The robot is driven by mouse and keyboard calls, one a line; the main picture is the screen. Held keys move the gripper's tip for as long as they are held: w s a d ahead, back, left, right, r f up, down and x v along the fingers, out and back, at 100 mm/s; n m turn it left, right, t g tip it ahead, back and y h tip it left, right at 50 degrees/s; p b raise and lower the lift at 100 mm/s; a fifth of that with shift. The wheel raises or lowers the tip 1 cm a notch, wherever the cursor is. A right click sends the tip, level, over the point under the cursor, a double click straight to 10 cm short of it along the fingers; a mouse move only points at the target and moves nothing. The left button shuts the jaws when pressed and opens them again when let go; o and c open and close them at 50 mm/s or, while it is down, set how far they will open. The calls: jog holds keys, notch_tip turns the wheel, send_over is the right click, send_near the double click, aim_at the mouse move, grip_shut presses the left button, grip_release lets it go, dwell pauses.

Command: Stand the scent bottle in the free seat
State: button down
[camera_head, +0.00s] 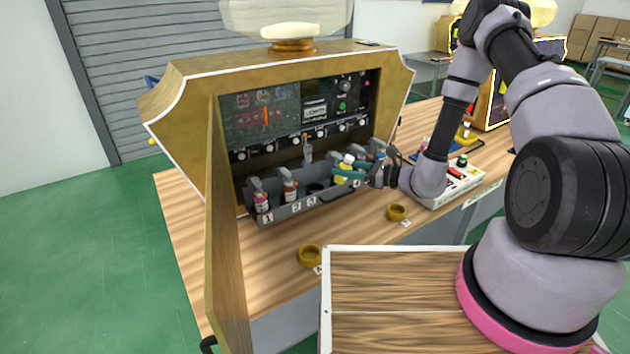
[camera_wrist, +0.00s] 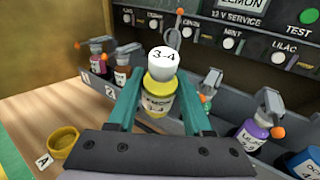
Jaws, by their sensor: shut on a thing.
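The scent bottle (camera_wrist: 160,98) is yellow with a white cap marked 3-4. It is upright between the teal fingers of my gripper (camera_wrist: 161,84), which is shut on it. In the head view the bottle (camera_head: 342,171) and my gripper (camera_head: 351,174) are at the right part of the grey rack (camera_head: 282,212), inside the open cabinet. A dark empty seat (camera_head: 315,188) shows by label 3, left of the bottle. In the wrist view the bottle and fingers hide the rack behind them. The bottle's base is hidden, so contact below cannot be told.
A magenta bottle (camera_head: 261,201) and an orange bottle (camera_head: 290,190) stand at seats 1 and 2. Purple (camera_wrist: 251,134) and blue (camera_wrist: 306,163) bottles stand to the right, with grey clips above. Mustard rings (camera_head: 310,255) (camera_head: 396,212) sit on the counter. The cabinet door (camera_head: 228,230) stands open at left.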

jog(key=w+a+f, duration=0.1)
jog(key=a, duration=0.1)
jog(key=w+a+f, duration=0.1)
jog(key=a, duration=0.1)
jog(key=w+a+f, duration=0.1)
jog(key=a, duration=0.1)
jog(key=shift+a+f, duration=0.1)
jog(key=shift+a, duration=0.15)
jog(key=shift+w+a+f, duration=0.1)
jog(key=shift+a+f, duration=0.15)
jog(key=shift+f, duration=0.45)
jog(key=shift+w+a+f, duration=0.1)
jog(key=shift+a+f, duration=0.1)
jog(key=shift+f, duration=0.45)
jog(key=shift+a+r+g+h, duration=0.25)
jog(key=shift+a+g+h, duration=0.15)
jog(key=shift+h, duration=0.1)
jog(key=shift+w+a+g+h, duration=0.3)
jog(key=shift+a+g+h, duration=0.1)
jog(key=shift+h, duration=0.5)
jog(key=shift+f, duration=0.85)
jog(key=shift+f, duration=0.1)
